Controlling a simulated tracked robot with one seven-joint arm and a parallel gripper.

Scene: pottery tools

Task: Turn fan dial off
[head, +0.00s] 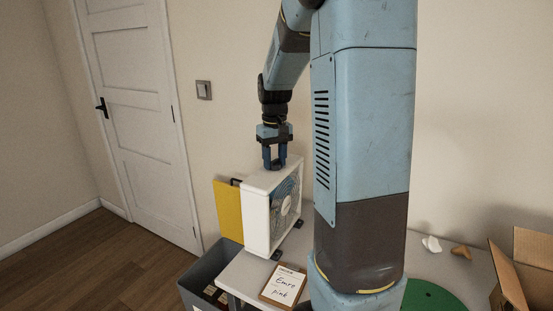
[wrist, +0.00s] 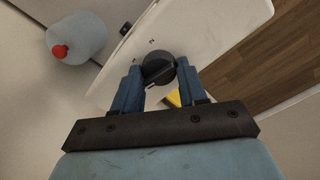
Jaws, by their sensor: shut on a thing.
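A white box fan (head: 262,217) stands upright on the table, its grille facing right in the head view. My gripper (head: 275,165) points down at the fan's top face. In the wrist view, the black round fan dial (wrist: 158,69) sits on the white top of the fan (wrist: 200,32), with small marks beside it. My gripper's two blue fingers (wrist: 158,84) are shut on the dial, one on each side.
A yellow panel (head: 229,211) stands behind the fan. A clipboard with a handwritten note (head: 285,284) lies in front, and a grey bin (head: 196,289) is beside the table. A blue-grey bottle with a red tip (wrist: 77,38) shows in the wrist view. A cardboard box (head: 530,262) is at right.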

